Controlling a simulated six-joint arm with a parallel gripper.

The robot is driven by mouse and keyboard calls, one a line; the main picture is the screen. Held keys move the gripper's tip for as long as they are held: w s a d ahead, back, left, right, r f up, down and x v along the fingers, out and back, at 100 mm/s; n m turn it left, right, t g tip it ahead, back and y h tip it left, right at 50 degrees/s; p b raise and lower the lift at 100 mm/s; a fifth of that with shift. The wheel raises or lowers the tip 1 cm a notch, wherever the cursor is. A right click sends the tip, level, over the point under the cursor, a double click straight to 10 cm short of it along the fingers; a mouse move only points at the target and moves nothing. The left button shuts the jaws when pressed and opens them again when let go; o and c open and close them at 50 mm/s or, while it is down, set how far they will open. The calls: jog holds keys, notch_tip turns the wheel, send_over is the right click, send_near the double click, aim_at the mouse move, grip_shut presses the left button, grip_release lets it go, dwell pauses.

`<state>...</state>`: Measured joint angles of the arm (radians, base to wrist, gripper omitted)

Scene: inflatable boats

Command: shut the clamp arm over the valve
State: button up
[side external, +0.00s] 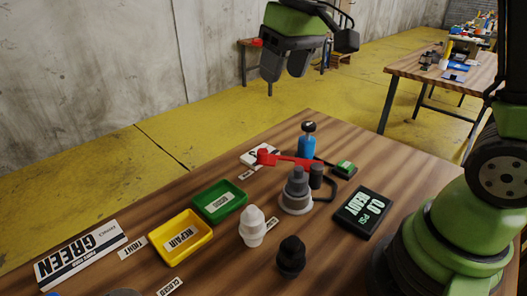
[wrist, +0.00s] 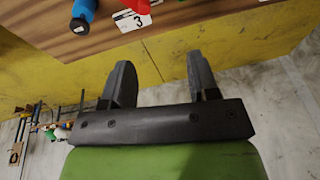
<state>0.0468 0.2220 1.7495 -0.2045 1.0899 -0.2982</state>
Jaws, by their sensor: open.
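The red clamp arm (side external: 290,160) runs level to the left from near a dark post (side external: 316,176), with a thick red knob at its left end. It passes behind the top of the grey stepped valve (side external: 297,187) in the side view and is not seen pressing on it. The valve stands upright in a pale ring base. Its red end (wrist: 137,5) shows beside a card marked 3 at the top of the wrist view. My gripper (side external: 285,70) is open and empty, high above and behind the clamp; both fingers stand apart in the wrist view (wrist: 162,82).
A blue cylinder (side external: 307,147) with a black top stands just behind the clamp. A pressure readout (side external: 363,212) lies to the right. White (side external: 252,227) and black (side external: 291,258) valves stand in front. Green (side external: 219,201) and yellow (side external: 180,238) trays sit left.

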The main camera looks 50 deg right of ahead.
aim_at(263, 151)
jog(key=w+d+f+g, duration=0.1)
jog(key=w+f, duration=0.1)
jog(key=f, duration=0.2)
jog(key=w+f+n+g, duration=0.1)
jog(key=w+f, duration=0.2)
jog(key=f, duration=0.1)
jog(key=w+d+f, duration=0.1)
jog(key=w+f, duration=0.1)
jog(key=f, duration=0.2)
jog(key=shift+w+d+f+n+g+h, duration=0.2)
jog(key=shift+w+d+n+g+h, duration=0.1)
jog(key=shift+d+n+g, duration=0.1)
notch_tip(263, 151, down, 10)
jog(key=shift+r, duration=0.1)
jog(key=shift+a, duration=0.1)
grip_shut()
